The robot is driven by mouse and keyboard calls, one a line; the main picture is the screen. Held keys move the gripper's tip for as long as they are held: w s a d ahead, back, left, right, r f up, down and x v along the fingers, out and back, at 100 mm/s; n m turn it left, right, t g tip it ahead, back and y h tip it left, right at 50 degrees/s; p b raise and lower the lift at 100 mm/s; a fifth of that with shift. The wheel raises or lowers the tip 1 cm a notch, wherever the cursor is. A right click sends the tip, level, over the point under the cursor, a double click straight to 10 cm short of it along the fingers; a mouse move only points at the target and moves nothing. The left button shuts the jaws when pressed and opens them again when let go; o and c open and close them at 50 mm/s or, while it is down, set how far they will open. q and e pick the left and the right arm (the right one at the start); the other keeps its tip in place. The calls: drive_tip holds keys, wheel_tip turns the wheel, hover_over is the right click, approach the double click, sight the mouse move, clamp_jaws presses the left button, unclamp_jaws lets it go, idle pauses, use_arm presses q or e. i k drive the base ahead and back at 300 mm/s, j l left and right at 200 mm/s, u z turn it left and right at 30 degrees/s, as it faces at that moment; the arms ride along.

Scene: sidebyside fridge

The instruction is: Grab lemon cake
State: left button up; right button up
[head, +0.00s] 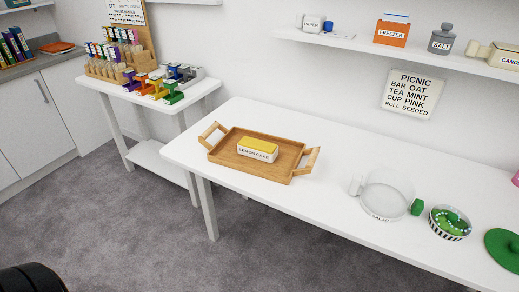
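The lemon cake (257,150) is a small white box with a yellow top and a label reading "LEMON CAKE". It lies inside a wooden tray (222,156) with two raised handles. The tray stands on the left part of a long white table (335,201). Neither of my grippers shows in the head view. A dark rounded shape at the bottom left corner is cut off by the frame.
A clear bowl (387,192) labelled "SALAD", a striped bowl (450,223) with green contents and a green round object (503,249) stand right of the tray. A smaller white table (195,92) with coloured items is behind left. Grey carpet lies in front.

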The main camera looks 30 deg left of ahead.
sight(258, 149)
drive_tip(key=u, duration=1.35)
drive_tip(key=i, duration=0.05)
